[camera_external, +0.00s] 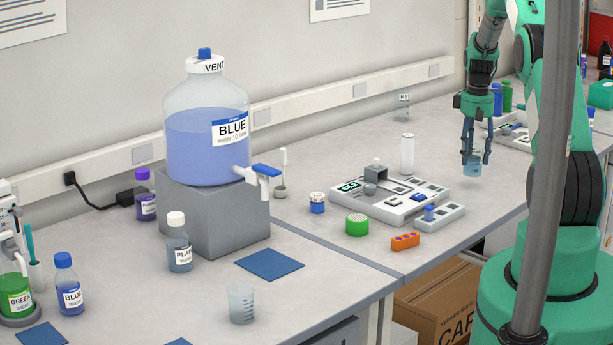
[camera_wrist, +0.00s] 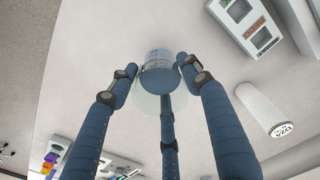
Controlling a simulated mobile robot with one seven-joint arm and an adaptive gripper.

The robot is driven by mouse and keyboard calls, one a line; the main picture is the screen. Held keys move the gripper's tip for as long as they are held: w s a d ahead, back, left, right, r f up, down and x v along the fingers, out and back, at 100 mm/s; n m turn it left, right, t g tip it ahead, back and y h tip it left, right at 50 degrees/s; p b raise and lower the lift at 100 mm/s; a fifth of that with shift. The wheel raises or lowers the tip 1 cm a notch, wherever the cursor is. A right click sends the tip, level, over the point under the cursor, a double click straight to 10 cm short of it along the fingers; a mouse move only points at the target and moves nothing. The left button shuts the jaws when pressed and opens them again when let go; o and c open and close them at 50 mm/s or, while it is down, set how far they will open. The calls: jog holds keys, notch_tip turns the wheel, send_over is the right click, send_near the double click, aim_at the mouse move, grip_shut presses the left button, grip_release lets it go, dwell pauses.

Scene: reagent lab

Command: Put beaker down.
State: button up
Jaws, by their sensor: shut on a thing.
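My gripper (camera_external: 473,148) is at the right of the external view, pointing down over the far bench, with its fingers closed around a small clear beaker (camera_external: 472,170) holding some blue liquid. The wrist view shows the beaker (camera_wrist: 159,78) between the three blue fingers, with pale bench top around it. The beaker looks upright. It is close to the bench surface; I cannot tell whether its base touches. A second clear beaker (camera_external: 241,304) stands near the front edge of the near bench.
A white cylinder (camera_external: 407,153) and a grey-white instrument (camera_external: 388,200) stand left of the held beaker. An orange block (camera_external: 405,241) and green round container (camera_external: 357,225) lie in front. Bench around the beaker is clear.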

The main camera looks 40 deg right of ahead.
aim_at(473, 163)
jog(key=shift+w+d, duration=0.15)
jog(key=shift+w, duration=0.05)
jog(key=shift+f, duration=1.7)
jog(key=shift+f, duration=0.15)
jog(key=o, duration=1.3)
jog(key=r, duration=1.2)
jog(key=shift+s+r, duration=0.1)
jog(key=shift+s, duration=0.1)
